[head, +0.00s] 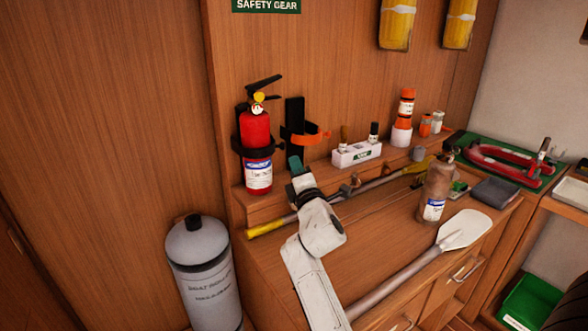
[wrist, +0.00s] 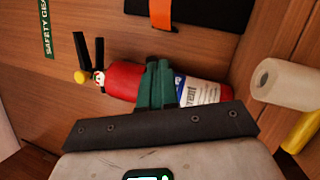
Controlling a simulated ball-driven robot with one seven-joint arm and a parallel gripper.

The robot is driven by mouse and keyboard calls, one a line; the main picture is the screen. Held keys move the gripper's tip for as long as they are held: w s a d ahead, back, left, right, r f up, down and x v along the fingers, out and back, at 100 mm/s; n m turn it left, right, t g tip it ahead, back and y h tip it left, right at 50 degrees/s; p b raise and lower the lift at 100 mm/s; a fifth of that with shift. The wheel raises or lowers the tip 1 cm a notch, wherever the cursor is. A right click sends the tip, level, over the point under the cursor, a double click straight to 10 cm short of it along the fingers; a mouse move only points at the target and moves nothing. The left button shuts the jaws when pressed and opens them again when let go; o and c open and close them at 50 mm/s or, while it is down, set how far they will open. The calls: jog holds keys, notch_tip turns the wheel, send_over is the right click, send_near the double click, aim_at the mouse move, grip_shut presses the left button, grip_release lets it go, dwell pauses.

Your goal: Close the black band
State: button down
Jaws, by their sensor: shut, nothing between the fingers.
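The black band (head: 262,147) goes around the red fire extinguisher (head: 256,130), which stands upright against the wooden back panel in the head view. I cannot tell whether the band's ends meet. My gripper (head: 295,164) has green fingers and is at the lower right of the extinguisher in the head view. In the wrist view the shut, empty fingers (wrist: 155,84) lie in front of the extinguisher (wrist: 122,80) near its label, and they hide the band there. Touch between fingers and band cannot be told.
An empty black bracket (head: 294,112) with an open orange band (head: 303,136) is right of the extinguisher. A white box (head: 356,154), a brown bottle (head: 435,188) and a paddle (head: 462,230) are on the wooden cabinet. A grey tank (head: 203,270) stands at lower left.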

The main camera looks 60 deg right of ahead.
jog(key=s+f+p, duration=0.2)
jog(key=s+p, duration=0.1)
jog(key=s, duration=0.6)
jog(key=shift+s+a+f, duration=0.3)
jog(key=shift+s+f, duration=0.05)
jog(key=shift+f, duration=0.05)
